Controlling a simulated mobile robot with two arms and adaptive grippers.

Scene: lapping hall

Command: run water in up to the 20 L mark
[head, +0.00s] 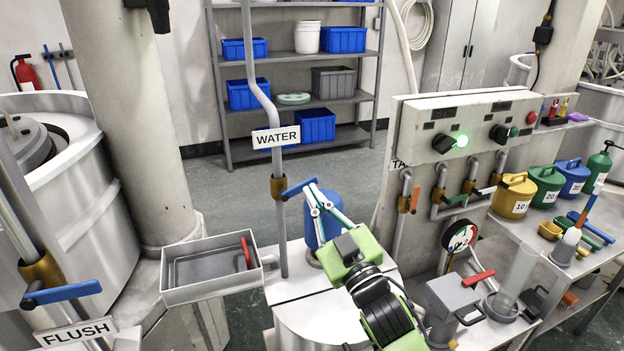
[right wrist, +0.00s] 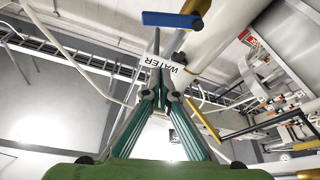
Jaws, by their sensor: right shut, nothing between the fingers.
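The WATER sign (head: 276,137) hangs on a grey pipe (head: 262,95). Below it is a brass valve (head: 278,187) with a blue lever (head: 299,188) pointing right, across the pipe. My right gripper (head: 313,187) is shut and empty, its tips close to the lever's free end. In the right wrist view the blue lever (right wrist: 172,19) shows above the shut fingertips (right wrist: 157,85); I cannot tell whether they touch. The WATER sign (right wrist: 162,64) shows there too. A green can marked 20 (head: 545,186) stands on the right bench. No water level shows. My left gripper is not in view.
A grey tray (head: 190,290) with a red item stands left of the pipe. A FLUSH pipe with a blue lever (head: 62,294) is at far left. A control panel (head: 470,125) with a lit green lamp and a bench (head: 590,262) with cans stand right.

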